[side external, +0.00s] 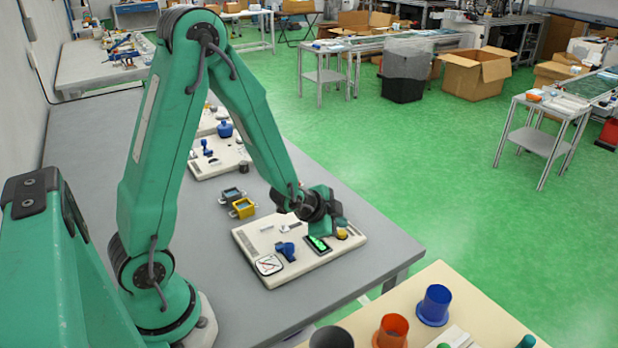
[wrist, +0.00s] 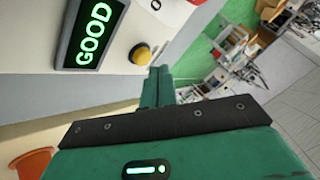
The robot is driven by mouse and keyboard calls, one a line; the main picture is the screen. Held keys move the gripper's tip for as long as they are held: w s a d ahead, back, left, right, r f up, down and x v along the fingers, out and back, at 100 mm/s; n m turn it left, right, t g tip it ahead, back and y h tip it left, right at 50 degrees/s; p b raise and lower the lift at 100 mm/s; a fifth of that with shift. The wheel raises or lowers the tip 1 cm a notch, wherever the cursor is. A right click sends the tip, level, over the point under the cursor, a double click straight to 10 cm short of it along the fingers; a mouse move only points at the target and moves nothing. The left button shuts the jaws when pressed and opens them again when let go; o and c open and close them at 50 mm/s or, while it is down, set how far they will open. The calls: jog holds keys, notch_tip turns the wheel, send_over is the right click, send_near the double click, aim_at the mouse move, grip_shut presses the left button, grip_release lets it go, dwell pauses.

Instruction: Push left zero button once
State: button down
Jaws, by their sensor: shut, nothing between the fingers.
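A cream control panel (side external: 262,243) lies on the grey bench. A yellow button (side external: 342,233) sits near its right edge, and it also shows in the wrist view (wrist: 140,55), with a "0" mark (wrist: 156,4) printed nearby. I cannot tell whether it is the left zero button. A display (wrist: 91,33) beside it reads "GOOD" in green; it also shows in the side view (side external: 318,243). My gripper (wrist: 158,72) is shut and empty, its fingertips just beside the yellow button. In the side view my gripper (side external: 341,222) hangs over the panel's right end. Contact with the button cannot be told.
The panel also carries a blue valve (side external: 285,250) and a gauge (side external: 268,265). A yellow box (side external: 243,208) stands behind it. A second panel (side external: 205,168) is further back. Blue (side external: 435,303) and orange (side external: 391,330) cups stand on the table in front.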

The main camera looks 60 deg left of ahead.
jog(key=shift+f, duration=0.15)
jog(key=shift+f, duration=0.25)
jog(key=shift+f, duration=0.45)
dwell(1.1)
jog(key=shift+r, duration=0.85)
dwell(0.4)
jog(key=shift+r, duration=2.55)
jog(key=shift+r, duration=0.1)
